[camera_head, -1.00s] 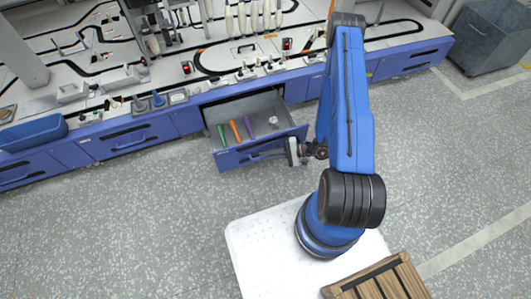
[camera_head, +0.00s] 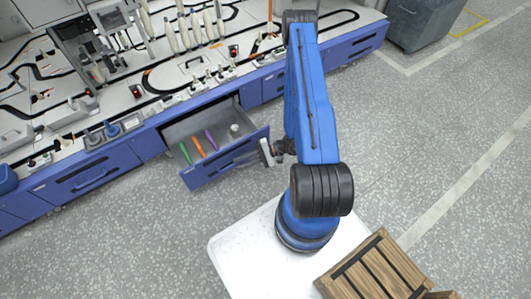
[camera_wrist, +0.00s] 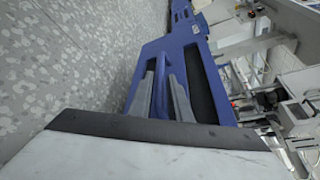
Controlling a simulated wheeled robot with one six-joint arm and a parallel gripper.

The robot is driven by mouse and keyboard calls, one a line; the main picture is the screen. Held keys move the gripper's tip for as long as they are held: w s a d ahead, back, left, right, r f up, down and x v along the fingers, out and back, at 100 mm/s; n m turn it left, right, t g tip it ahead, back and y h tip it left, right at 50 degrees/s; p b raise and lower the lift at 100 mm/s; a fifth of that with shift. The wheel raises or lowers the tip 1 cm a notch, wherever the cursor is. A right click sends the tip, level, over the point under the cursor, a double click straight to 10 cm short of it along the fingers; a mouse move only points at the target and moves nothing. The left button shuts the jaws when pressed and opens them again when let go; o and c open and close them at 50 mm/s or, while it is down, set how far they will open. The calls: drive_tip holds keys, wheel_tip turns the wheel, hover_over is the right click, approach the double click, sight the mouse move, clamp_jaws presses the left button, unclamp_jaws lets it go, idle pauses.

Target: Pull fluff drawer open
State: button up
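The open blue drawer (camera_head: 222,166) stands out of the bench front in the head view. A green, an orange and a purple tool and a small pale round item lie in it. My gripper (camera_head: 267,153) is at the right part of the drawer's front. In the wrist view, the two grey fingers of my gripper (camera_wrist: 162,92) lie on either side of the blue handle (camera_wrist: 164,62) and appear shut on it. The contact itself is hard to see.
The long bench carries several tools, fixtures and black tracks. Another blue drawer front (camera_head: 88,177) is shut to the left. A grey bin (camera_head: 425,22) stands at the upper right. A wooden crate (camera_head: 375,277) is at the lower right. The speckled floor in front is free.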

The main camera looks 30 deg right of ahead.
drive_tip(key=v, duration=1.4)
drive_tip(key=shift+r, duration=0.1)
drive_tip(key=w+a+r+n+g+h, duration=0.1)
drive_tip(key=a+r+n+g+h, duration=0.25)
drive_tip(key=r, duration=1.15)
drive_tip(key=a+r+n+g+h, duration=0.2)
drive_tip(key=r+n+g+h, duration=0.15)
drive_tip(key=r, duration=1.15)
drive_tip(key=s+a+r+n+t+h, duration=0.1)
drive_tip(key=s+a+r+t+h, duration=0.1)
drive_tip(key=s+r, duration=0.5)
drive_tip(key=s+a+r+n+t+h, duration=0.2)
drive_tip(key=s+r, duration=0.6)
drive_tip(key=r, duration=0.8)
drive_tip(key=shift+a+r+t+h, duration=0.25)
drive_tip(key=shift+t+h, duration=1.15)
drive_tip(key=shift+h, duration=0.5)
